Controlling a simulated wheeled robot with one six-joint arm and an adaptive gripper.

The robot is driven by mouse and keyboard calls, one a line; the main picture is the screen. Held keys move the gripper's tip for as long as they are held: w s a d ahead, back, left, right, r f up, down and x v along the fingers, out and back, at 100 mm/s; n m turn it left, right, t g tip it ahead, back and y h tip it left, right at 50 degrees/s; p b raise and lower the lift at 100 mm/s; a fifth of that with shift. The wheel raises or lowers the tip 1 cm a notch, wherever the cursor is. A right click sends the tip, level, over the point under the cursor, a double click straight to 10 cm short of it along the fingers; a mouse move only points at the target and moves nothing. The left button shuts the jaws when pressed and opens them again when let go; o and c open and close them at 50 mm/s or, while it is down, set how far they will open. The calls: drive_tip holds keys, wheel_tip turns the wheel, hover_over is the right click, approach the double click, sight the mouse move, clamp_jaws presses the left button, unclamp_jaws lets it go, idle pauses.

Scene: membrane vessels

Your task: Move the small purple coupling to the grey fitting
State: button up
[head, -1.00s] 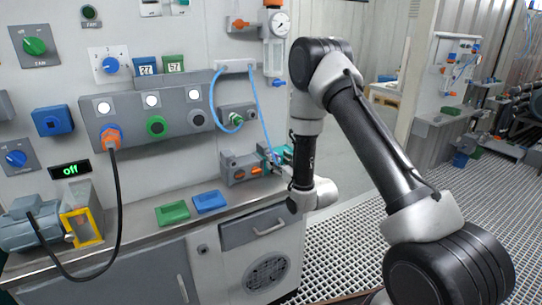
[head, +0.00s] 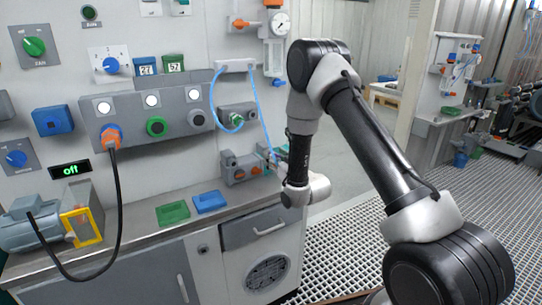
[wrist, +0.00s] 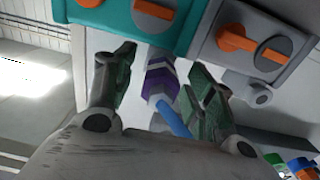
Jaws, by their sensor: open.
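The purple coupling (wrist: 160,80), banded with white and grey, sits at the underside of the teal block (wrist: 185,30) in the wrist view. A blue hose (wrist: 174,118) runs from its near end. My gripper (wrist: 162,60) is open, one finger on each side of the coupling, with visible gaps. A grey fitting (wrist: 260,95) sticks out beneath the grey block (wrist: 285,75) to the right. In the head view the grey block (head: 240,172) is on the bench; the coupling is too small or hidden there.
Orange handles (wrist: 237,37) stick out from the blocks close to my gripper. In the head view the blue hose (head: 263,115) hangs from a wall holder (head: 235,66). Green (head: 173,213) and blue (head: 210,201) boxes lie on the bench. A black cable (head: 118,195) hangs at left.

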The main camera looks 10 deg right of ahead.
idle(0.3)
clamp_jaws()
drive_tip(key=shift+s, duration=0.1)
drive_tip(key=shift+v, duration=2.9)
